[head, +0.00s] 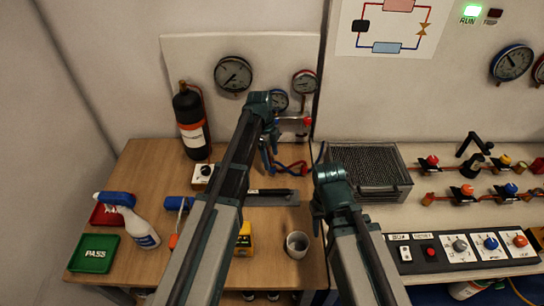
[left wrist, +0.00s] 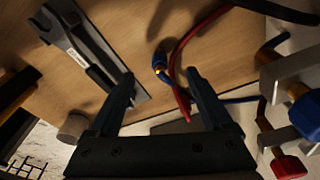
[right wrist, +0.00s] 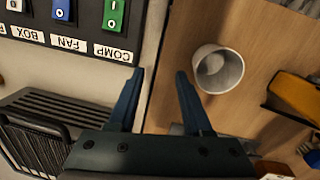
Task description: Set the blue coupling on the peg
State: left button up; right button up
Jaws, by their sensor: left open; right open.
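The blue coupling (left wrist: 160,62), with a brass-coloured ring, lies at a hose end on the wooden bench in the left wrist view. My left gripper (left wrist: 162,84) is open and empty above the bench, with the coupling showing between and beyond its fingertips. In the head view the left gripper (head: 268,148) is over the back of the bench by the red and blue hoses (head: 292,167). My right gripper (head: 318,222) is open near the bench's right edge. In the right wrist view its fingers (right wrist: 158,75) are empty beside a grey cup. I cannot make out the peg.
A spray bottle (head: 138,222), green PASS tray (head: 92,254) and black cylinder (head: 190,120) stand left.

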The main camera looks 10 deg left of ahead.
pick_arm(q)
notch_tip(320, 180, up, 8)
jog(key=a+p, duration=0.1)
jog(key=p, duration=0.5)
jog(key=shift+p, duration=0.3)
jog(key=shift+w+a+f, duration=0.1)
jog(key=shift+f, duration=0.05)
jog(key=s+d+f+n+y+b, duration=0.1)
jog(key=s+d+n, duration=0.4)
jog(key=s+n, duration=0.3)
jog(key=s+d+n+y, duration=0.2)
jog(key=s+n, duration=0.6)
jog(key=s, duration=0.9)
jog(key=d, duration=0.2)
jog(key=shift+d+f+b, duration=0.35)
jog(key=shift+f+b, duration=0.05)
